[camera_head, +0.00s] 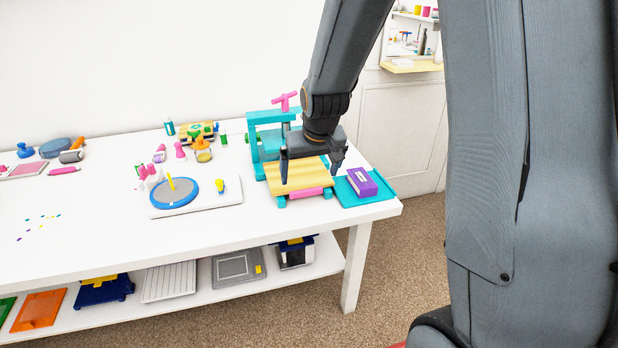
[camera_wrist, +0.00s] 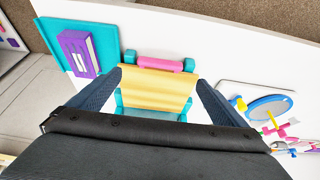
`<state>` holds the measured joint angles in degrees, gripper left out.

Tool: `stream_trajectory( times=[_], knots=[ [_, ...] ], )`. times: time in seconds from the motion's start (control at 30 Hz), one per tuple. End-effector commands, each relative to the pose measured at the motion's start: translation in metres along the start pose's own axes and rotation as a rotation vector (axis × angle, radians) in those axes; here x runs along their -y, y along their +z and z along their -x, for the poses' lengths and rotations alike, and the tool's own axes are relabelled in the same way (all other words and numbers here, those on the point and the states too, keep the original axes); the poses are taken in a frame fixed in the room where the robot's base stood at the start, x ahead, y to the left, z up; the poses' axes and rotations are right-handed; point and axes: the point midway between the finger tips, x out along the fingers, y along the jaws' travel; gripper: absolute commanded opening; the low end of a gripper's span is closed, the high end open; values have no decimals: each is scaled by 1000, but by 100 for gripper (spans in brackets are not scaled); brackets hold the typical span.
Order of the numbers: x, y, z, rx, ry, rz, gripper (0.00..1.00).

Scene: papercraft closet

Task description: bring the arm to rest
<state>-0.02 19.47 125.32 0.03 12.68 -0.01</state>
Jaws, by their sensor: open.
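My gripper (camera_head: 312,170) is open, with its two fingers spread and pointing down above the teal press (camera_head: 257,150). Nothing shows between the fingertips. In the wrist view the fingers (camera_wrist: 158,85) stand on either side of the yellow bed (camera_wrist: 155,90) of the press, which has a pink roller (camera_wrist: 160,65) at its front. I cannot tell whether the fingers touch the press. Part of the press is hidden behind my gripper in the head view.
A purple box (camera_head: 361,182) lies on a teal tray (camera_head: 383,184) right of the press. A blue round disc (camera_head: 174,194) on a white board is to the left. Small bottles and tools stand behind. A lower shelf (camera_head: 205,290) holds several flat items.

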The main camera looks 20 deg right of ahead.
Motion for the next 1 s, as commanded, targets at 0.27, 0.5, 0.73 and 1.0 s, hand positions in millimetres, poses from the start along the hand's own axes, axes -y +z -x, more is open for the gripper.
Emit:
stream_trajectory(
  times=[0.27,0.5,0.73,1.0],
  knots=[
    [0,0,3,0,0,0,97],
    [0,30,17,48,0,1,97],
    [0,141,62,228,-1,3,97],
    [1,211,88,341,-1,4,97]
  ],
)
